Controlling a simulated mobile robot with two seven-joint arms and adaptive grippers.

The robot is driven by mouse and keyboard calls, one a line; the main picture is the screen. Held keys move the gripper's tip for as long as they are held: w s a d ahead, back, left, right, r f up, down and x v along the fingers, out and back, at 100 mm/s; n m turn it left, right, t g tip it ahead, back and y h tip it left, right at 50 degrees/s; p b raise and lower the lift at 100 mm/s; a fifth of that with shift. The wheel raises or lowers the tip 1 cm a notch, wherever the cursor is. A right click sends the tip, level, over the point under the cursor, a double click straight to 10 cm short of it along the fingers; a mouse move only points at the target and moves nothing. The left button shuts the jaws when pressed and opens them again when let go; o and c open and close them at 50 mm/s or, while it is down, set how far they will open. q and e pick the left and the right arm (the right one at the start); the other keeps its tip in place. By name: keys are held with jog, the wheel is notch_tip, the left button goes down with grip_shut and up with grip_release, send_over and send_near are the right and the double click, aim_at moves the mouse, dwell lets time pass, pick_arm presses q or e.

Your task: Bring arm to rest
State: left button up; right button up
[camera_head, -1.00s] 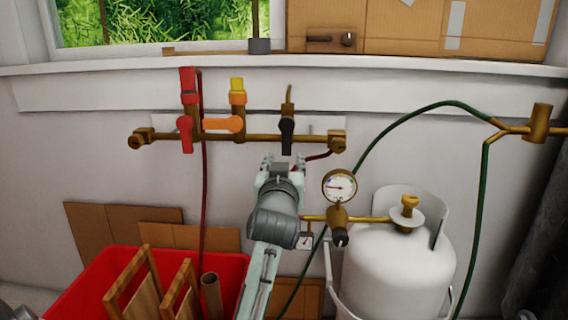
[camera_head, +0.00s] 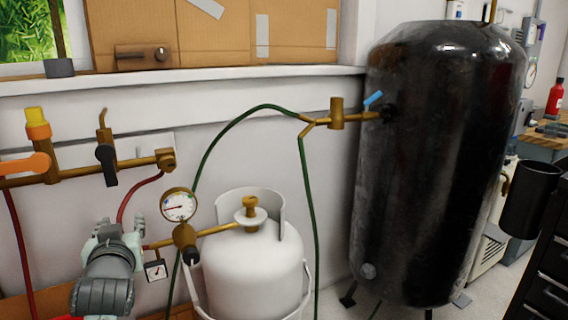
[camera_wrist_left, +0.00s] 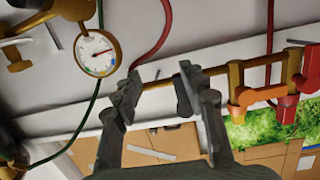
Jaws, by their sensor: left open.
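My left gripper (camera_head: 117,232) is at the lower left of the head view, in front of the wall and just left of a round gauge (camera_head: 179,205). In the left wrist view its two dark fingers (camera_wrist_left: 160,100) stand apart with nothing between them. Beyond them is a brass pipe with a black-handled valve (camera_head: 106,160), and the pipe also shows in the wrist view (camera_wrist_left: 160,84). An orange-handled valve (camera_head: 28,164) sits further left. My right gripper does not show.
A white gas cylinder (camera_head: 255,270) stands right of my gripper. A green hose (camera_head: 225,128) arches above it to a brass fitting (camera_head: 337,113). A large black tank (camera_head: 430,170) stands on the right. Cardboard boxes (camera_head: 215,40) rest on the ledge.

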pick_arm(q)
jog(key=s+d+f+m+g+h+p, duration=0.1)
jog(key=s+d+f+g, duration=0.15)
jog(key=f, duration=0.55)
jog(key=s+d+f+m+g+h, duration=0.15)
jog(key=s+f, duration=0.25)
jog(key=f, duration=0.4)
jog(key=s+d+f+m+g+h+p, duration=0.1)
jog(key=s+f+m+g+h, duration=0.15)
jog(key=f, duration=0.55)
jog(key=s+d+f+g, duration=0.1)
jog(key=s+f+g, duration=0.1)
jog(key=s+f, duration=0.5)
jog(key=s+d+f+m+g+h, duration=0.1)
jog(key=s+d+f+g, duration=0.1)
jog(key=s+f, duration=0.5)
jog(key=s+g, duration=0.1)
jog(key=s, duration=0.2)
jog(key=shift+s+d+m+p, duration=0.25)
jog(key=shift+d+m+p, duration=0.05)
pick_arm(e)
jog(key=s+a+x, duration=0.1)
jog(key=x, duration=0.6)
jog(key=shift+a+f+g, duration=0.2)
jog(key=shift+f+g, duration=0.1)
